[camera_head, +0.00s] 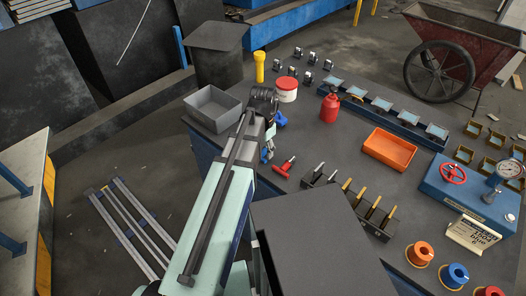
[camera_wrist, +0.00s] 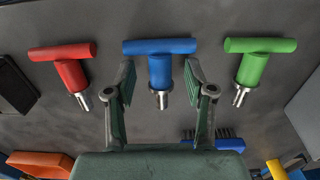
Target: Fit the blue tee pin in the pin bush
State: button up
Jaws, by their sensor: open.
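The blue tee pin (camera_wrist: 160,47) lies in the middle of the wrist view, its crossbar at the top and its metal tip toward me. My gripper (camera_wrist: 160,70) is open, with one finger on each side of the pin's blue stem. Gaps show between both fingers and the stem, so nothing is gripped. A red tee pin (camera_wrist: 68,60) lies to the left and a green tee pin (camera_wrist: 254,62) to the right. In the head view my arm largely hides this place. I cannot tell which thing is the pin bush.
In the head view, a black block with several upright pegs (camera_head: 346,198) stands right of the red tee pin (camera_head: 285,167). Orange (camera_head: 420,252) and blue (camera_head: 453,275) flanged rings sit at the lower right. A grey bin (camera_head: 213,106) and orange tray (camera_head: 389,149) stand farther back.

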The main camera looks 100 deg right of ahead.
jog(key=shift+f, duration=0.4)
grip_shut()
jog(key=shift+r, duration=0.2)
